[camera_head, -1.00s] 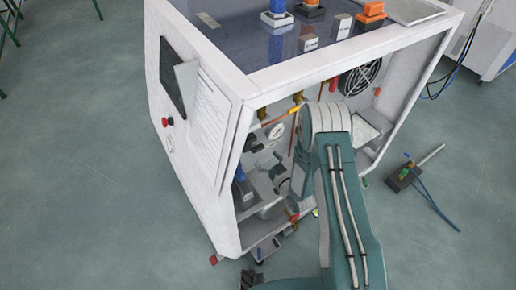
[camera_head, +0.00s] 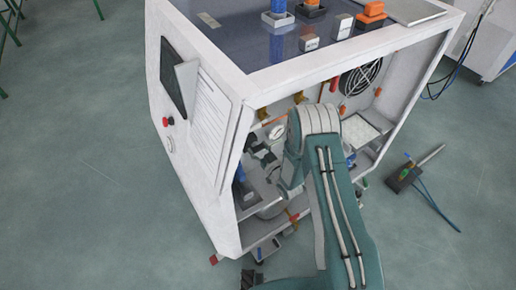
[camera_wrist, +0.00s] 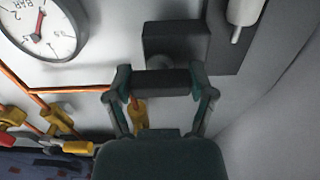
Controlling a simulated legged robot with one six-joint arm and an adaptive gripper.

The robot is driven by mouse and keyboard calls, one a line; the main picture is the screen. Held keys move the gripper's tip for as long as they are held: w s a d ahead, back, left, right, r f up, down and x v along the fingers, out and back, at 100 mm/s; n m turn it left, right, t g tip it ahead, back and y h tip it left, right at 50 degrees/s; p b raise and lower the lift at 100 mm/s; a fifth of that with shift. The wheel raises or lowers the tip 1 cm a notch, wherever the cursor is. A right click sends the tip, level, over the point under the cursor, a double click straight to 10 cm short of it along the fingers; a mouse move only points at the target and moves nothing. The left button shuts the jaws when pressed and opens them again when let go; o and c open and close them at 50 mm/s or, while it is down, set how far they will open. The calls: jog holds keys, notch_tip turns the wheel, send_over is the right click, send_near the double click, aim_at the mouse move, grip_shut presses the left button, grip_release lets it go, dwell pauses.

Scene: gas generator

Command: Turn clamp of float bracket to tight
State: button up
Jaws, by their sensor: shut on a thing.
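In the wrist view, my gripper (camera_wrist: 161,84) has its two fingers on either end of a dark, rounded bar, which appears to be the clamp (camera_wrist: 160,82). The bar lies level across the picture, and the gripper is shut on it. Just above it is a black block (camera_wrist: 172,40) beside a dark grey upright plate (camera_wrist: 218,60), which looks like the float bracket. A pale cylinder with a thin stem (camera_wrist: 243,12), perhaps the float, is at the top right. In the head view, my arm reaches into the open cabinet and hides much of this area.
A round gauge (camera_wrist: 40,28) is at the upper left of the wrist view. Orange pipes with yellow fittings (camera_wrist: 60,123) run left of and below the gripper. The white cabinet frame (camera_head: 238,130) surrounds the arm. Open floor (camera_head: 80,190) lies to the left.

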jog(key=shift+m, duration=0.3)
jog(key=m, duration=0.3)
jog(key=shift+w+m, duration=0.1)
jog(key=shift+m, duration=0.3)
jog(key=m, duration=0.4)
jog(key=shift+m, duration=0.3)
jog(key=m, duration=0.5)
jog(key=shift+d+m, duration=0.1)
jog(key=shift+m, duration=1.9)
jog(key=shift+f, duration=0.1)
jog(key=o, duration=1.1)
